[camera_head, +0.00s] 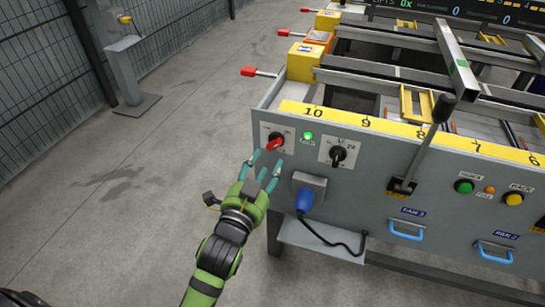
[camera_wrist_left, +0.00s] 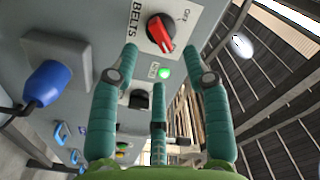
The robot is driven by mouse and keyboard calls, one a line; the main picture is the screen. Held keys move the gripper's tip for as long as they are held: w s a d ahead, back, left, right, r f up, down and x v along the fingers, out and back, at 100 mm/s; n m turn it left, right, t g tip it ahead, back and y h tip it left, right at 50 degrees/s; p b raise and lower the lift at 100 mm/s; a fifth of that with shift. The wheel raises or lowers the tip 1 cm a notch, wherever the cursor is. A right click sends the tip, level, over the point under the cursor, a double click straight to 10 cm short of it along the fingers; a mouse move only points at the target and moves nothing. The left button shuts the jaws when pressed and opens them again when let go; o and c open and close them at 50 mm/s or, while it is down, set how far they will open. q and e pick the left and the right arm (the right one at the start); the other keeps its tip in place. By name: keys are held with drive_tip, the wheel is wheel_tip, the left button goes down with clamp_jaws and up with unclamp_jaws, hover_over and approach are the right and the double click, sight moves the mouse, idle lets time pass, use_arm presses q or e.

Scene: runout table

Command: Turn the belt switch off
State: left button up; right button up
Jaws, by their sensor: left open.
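The belt switch is a red rotary knob (camera_head: 275,142) on a white plate at the left end of the grey panel. It also shows in the left wrist view (camera_wrist_left: 160,33), beside the word BELTS. Its handle sits at a slant; I cannot tell its exact setting. A green lamp (camera_head: 308,136) beside it is lit, also in the wrist view (camera_wrist_left: 164,73). My left gripper (camera_head: 266,164) is open and empty, its teal fingers (camera_wrist_left: 161,58) spread just in front of and below the knob, apparently not touching it. My right gripper is not in view.
A black rotary switch (camera_head: 338,154) is right of the knob. Below are a grey socket with a blue plug (camera_head: 305,201) and cable. A black lever (camera_head: 425,145) and push buttons (camera_head: 464,186) are farther right. Open floor (camera_head: 150,190) lies to the left.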

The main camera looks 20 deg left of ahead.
sight(275, 143)
use_arm(q)
drive_tip(key=w, duration=0.5)
drive_tip(key=shift+w+d+b, duration=0.2)
drive_tip(key=shift+w+b, duration=0.1)
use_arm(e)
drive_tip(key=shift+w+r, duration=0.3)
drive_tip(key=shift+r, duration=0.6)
use_arm(q)
clamp_jaws()
